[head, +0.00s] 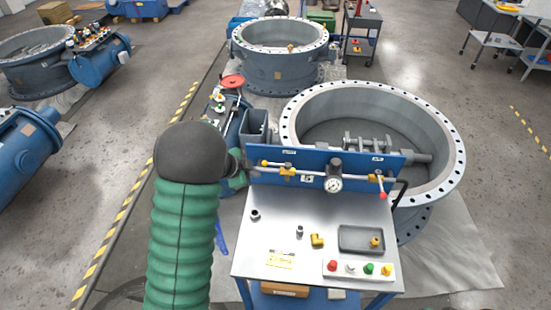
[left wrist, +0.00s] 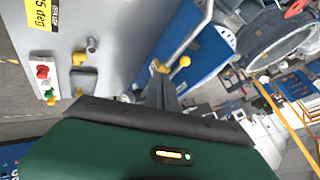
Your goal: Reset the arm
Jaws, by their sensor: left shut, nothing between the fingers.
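My left arm in its green ribbed sleeve stands at the left of the bench in the head view. Its gripper (head: 242,164) shows only partly past the dark elbow cap, by the left end of the blue panel (head: 310,175). In the left wrist view the grey fingers (left wrist: 160,82) are shut and empty. They point at a yellow fitting and yellow knob (left wrist: 185,61) on the panel; I cannot tell whether they touch. The panel also carries a gauge (head: 333,184) and a red-tipped lever (head: 381,187). My right gripper is not in view.
The metal bench (head: 300,222) holds a grey tray (head: 361,239), a yellow fitting (head: 317,240), small metal parts and a button box (head: 358,270). A large flanged valve ring (head: 450,165) stands behind it. Open floor lies left, past a striped line.

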